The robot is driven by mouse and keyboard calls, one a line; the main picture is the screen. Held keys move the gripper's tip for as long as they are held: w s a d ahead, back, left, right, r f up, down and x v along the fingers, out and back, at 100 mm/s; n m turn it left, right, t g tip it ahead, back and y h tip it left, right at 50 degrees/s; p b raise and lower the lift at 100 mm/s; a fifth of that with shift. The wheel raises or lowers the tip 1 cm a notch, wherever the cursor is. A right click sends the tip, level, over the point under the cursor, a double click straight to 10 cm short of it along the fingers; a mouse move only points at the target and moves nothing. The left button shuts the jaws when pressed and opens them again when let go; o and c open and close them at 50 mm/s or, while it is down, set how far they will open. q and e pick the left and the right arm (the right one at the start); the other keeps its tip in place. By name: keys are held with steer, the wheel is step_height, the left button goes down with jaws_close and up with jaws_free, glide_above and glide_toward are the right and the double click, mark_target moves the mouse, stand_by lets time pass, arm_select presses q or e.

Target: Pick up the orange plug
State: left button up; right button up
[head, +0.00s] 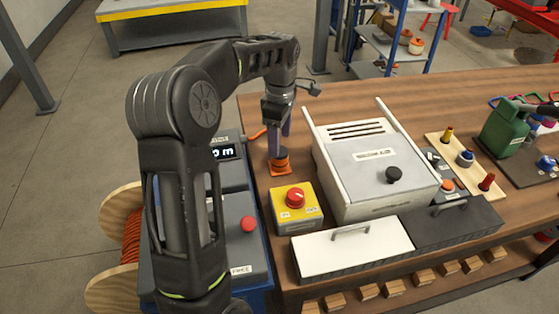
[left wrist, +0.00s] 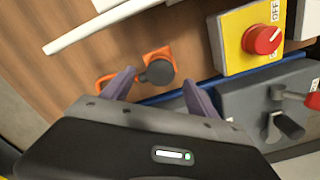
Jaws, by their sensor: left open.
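The orange plug (head: 280,169) is at the left end of the wooden worktop, with a dark round part on it. In the left wrist view the orange plug (left wrist: 163,55) shows just beyond the fingertips, its dark round end lying across the orange. My left gripper (head: 278,152) points down over the plug, partly covering it. In the left wrist view my left gripper (left wrist: 160,88) has its two purple fingers apart, with the plug roughly in line with the gap. I cannot tell whether a finger touches it. My right gripper does not show.
A yellow box with a red knob (head: 295,197) stands close in front of the plug. A light grey cabinet (head: 372,165) is to the right. A grey control panel (head: 243,205) with a red button adjoins the left edge. Bare worktop lies behind the plug.

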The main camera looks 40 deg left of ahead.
arm_select(q)
steer(key=shift+f+p, duration=0.35)
steer(key=shift+f, duration=2.3)
jaws_close()
